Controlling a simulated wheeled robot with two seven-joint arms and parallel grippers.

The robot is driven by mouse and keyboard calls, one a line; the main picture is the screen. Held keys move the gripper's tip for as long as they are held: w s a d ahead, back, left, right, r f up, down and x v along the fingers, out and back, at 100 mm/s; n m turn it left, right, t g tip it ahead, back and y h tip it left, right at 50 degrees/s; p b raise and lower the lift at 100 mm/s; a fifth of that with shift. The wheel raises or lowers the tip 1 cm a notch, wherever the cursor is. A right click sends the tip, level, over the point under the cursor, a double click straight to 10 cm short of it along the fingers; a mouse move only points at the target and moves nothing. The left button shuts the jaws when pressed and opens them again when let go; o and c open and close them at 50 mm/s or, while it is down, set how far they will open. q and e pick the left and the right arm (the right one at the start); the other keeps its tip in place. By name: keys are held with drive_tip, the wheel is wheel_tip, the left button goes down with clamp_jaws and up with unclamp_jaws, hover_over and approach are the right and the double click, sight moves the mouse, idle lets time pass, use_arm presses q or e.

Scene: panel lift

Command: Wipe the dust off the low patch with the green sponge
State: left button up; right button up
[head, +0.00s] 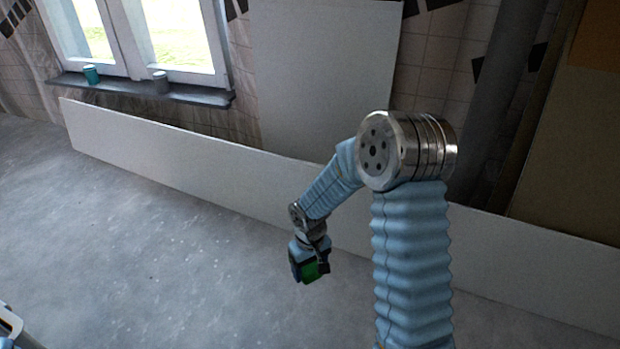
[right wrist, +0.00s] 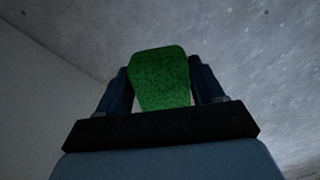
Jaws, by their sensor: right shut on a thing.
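The green sponge (right wrist: 160,82) is speckled and sits between the two dark blue fingers of my right gripper (right wrist: 162,70), which is shut on it. My left gripper is not clearly in view.
A tall white panel (head: 320,75) stands behind the low one. A window sill (head: 140,90) at the left bears a teal can (head: 91,75) and a grey can (head: 160,82). A brown board (head: 570,160) leans at the right. The grey floor (head: 170,260) is clear.

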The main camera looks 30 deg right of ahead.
drive_tip(key=s+d, duration=0.8)
drive_tip(key=s, duration=0.1)
drive_tip(key=w+a+f, duration=0.1)
drive_tip(key=w+a, duration=1.3)
drive_tip(key=w, duration=0.2)
drive_tip(key=shift+w+a+f, duration=0.15)
drive_tip(key=shift+w+a, duration=0.05)
drive_tip(key=shift+w, duration=0.05)
idle(1.0)
wheel_tip(320, 180, up, 7)
drive_tip(key=p, duration=0.5)
idle(0.5)
